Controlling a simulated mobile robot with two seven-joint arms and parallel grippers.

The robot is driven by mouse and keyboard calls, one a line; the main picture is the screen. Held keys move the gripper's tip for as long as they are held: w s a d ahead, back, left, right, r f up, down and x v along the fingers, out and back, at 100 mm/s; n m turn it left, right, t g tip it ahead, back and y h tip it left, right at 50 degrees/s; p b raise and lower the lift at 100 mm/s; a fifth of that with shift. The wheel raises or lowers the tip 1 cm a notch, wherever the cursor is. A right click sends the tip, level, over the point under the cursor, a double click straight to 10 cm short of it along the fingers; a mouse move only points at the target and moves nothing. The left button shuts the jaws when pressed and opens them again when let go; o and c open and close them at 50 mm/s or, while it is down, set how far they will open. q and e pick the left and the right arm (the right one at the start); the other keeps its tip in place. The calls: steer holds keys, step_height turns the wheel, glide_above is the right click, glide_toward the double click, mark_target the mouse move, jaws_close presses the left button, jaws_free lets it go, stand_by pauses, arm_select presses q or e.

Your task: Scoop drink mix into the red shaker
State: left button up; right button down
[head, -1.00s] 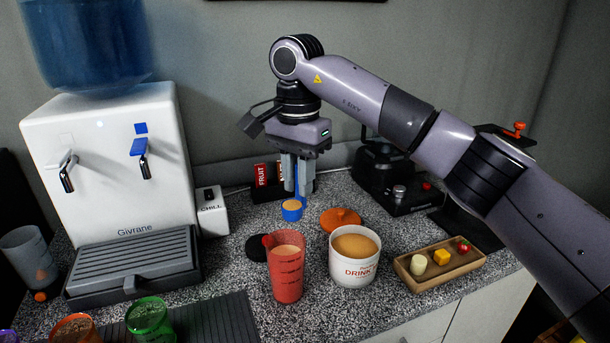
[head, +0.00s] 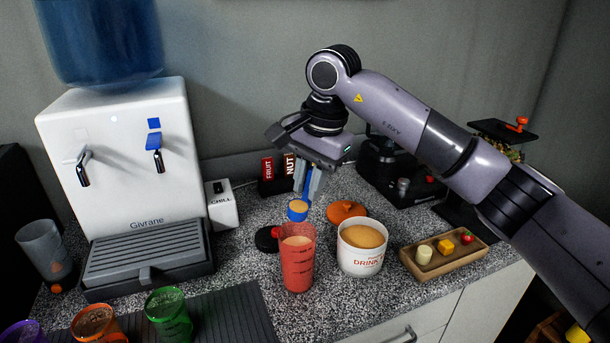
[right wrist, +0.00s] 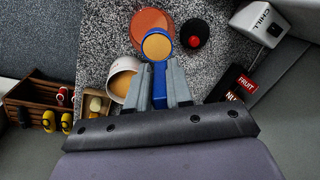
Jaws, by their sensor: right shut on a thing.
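The red shaker (head: 297,268) stands upright and open on the speckled counter, with tan powder showing inside. My right gripper (head: 304,190) is shut on the handle of a blue scoop (head: 297,214), which holds tan drink mix. In the head view the scoop appears just above and behind the shaker's rim. In the right wrist view the scoop (right wrist: 157,45) overlaps the round reddish shaker (right wrist: 150,17); its exact height above it is unclear. The open white drink mix tub (head: 360,262), filled with tan powder, stands right of the shaker. My left gripper is out of view.
The orange lid (head: 346,210) lies behind the tub, and a black lid (head: 266,239) lies beside the shaker. A wooden tray (head: 444,262) is at right, the water dispenser (head: 125,180) at left. Green (head: 168,315) and orange (head: 97,325) cups stand in front.

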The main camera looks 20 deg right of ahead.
steer(key=shift+s+d+f+t+y, duration=0.25)
steer(key=shift+s+f+t+y, duration=0.1)
steer(key=shift+t+y, duration=0.2)
arm_select(q)
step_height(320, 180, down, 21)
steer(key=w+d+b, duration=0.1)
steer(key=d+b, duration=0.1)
steer(key=b, duration=2.2)
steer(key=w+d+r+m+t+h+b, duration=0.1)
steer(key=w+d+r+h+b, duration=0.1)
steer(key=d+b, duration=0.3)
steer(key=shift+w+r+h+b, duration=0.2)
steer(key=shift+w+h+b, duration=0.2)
steer(key=shift+b, duration=0.7)
arm_select(e)
steer(key=s+d+f+t+y, duration=0.2)
steer(key=s+f+t+y, duration=0.1)
steer(key=f+t+y, duration=0.2)
steer(key=t+y, duration=0.2)
steer(key=t, duration=0.2)
steer(key=shift+s+d+f+t, duration=0.3)
steer(key=shift+d+t, duration=0.05)
